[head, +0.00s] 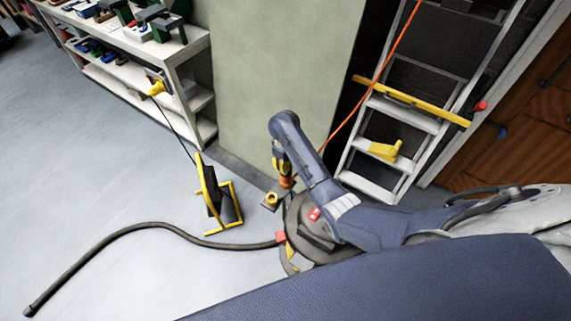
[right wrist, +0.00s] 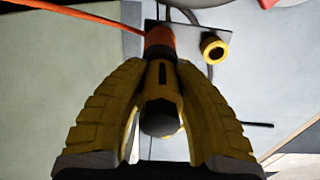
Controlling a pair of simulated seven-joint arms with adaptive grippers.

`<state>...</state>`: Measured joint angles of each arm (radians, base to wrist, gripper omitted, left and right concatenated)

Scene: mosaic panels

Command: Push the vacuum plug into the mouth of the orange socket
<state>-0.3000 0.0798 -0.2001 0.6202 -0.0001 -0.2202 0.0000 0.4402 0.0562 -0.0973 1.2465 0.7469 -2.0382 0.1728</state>
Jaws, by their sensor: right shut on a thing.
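The orange socket (right wrist: 160,40) lies at the top middle of the right wrist view, with an orange cord running off to the left. In the head view the socket (head: 287,182) is a small orange spot beside the vacuum (head: 318,238). My right gripper (right wrist: 162,100) is shut on the yellow and dark vacuum plug (right wrist: 160,84); in the head view it points down near the floor (head: 282,164). The plug's far end lines up with the socket and appears to meet it; I cannot tell whether it is inside the mouth. My left gripper is not in view.
A yellow ring-shaped connector (right wrist: 213,48) sits just right of the socket. A ladder (head: 400,120) leans behind right; white shelves (head: 185,60) stand back left.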

